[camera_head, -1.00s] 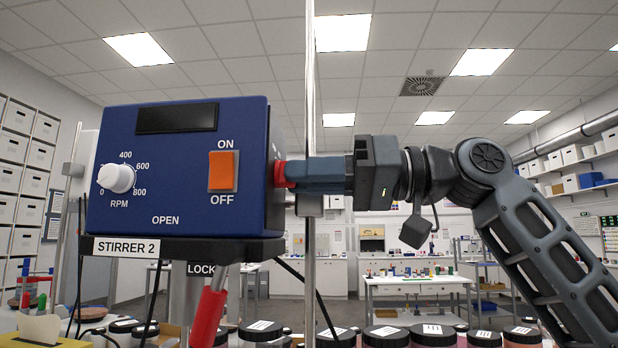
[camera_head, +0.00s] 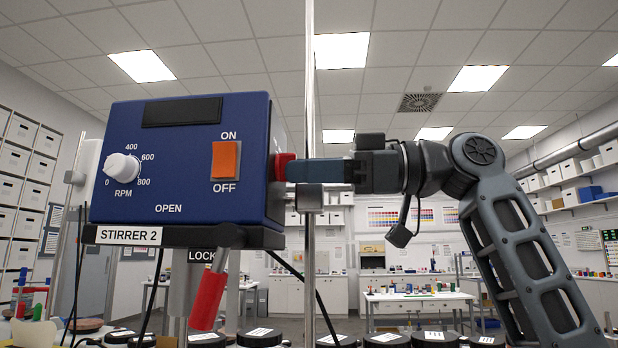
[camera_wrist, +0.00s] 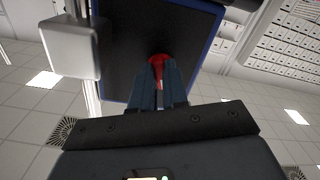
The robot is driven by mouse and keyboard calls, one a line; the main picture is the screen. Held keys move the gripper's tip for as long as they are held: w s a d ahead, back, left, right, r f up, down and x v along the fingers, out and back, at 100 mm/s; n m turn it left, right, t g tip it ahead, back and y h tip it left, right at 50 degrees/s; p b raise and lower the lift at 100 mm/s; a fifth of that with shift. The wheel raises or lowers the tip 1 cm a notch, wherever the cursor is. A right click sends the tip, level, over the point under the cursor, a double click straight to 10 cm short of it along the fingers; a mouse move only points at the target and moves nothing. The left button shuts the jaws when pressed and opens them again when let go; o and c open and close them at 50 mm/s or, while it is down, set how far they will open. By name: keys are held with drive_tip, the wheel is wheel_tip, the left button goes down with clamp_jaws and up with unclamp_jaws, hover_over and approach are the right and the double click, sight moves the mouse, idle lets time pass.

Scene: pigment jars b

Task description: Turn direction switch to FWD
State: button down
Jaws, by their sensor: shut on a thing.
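The blue stirrer unit labelled STIRRER 2 (camera_head: 180,175) has an RPM knob, an orange ON/OFF switch (camera_head: 226,161) and a dark display on its front. A red direction switch (camera_head: 283,163) sticks out of its right side. It also shows in the wrist view (camera_wrist: 160,62) against the dark side panel. My gripper (camera_head: 297,170) reaches in from the right, with its blue fingers shut on the red switch. In the wrist view the fingers (camera_wrist: 161,76) come together at the switch. They hide part of it, and no FWD marking can be read.
A vertical metal rod (camera_head: 311,250) stands close by the fingers. A red-handled lock lever (camera_head: 208,298) hangs below the unit. Several lidded jars (camera_head: 335,341) line the bottom edge. A cable (camera_head: 300,285) runs down beside the rod.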

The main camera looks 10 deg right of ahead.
drive_tip(key=shift+n, duration=0.7)
drive_tip(key=c, duration=1.1)
unclamp_jaws()
drive_tip(key=shift+c, duration=0.2)
drive_tip(key=shift+d, duration=0.15)
drive_tip(key=s+d+b, duration=0.1)
drive_tip(key=d, duration=0.6)
drive_tip(key=shift+s+d, duration=0.2)
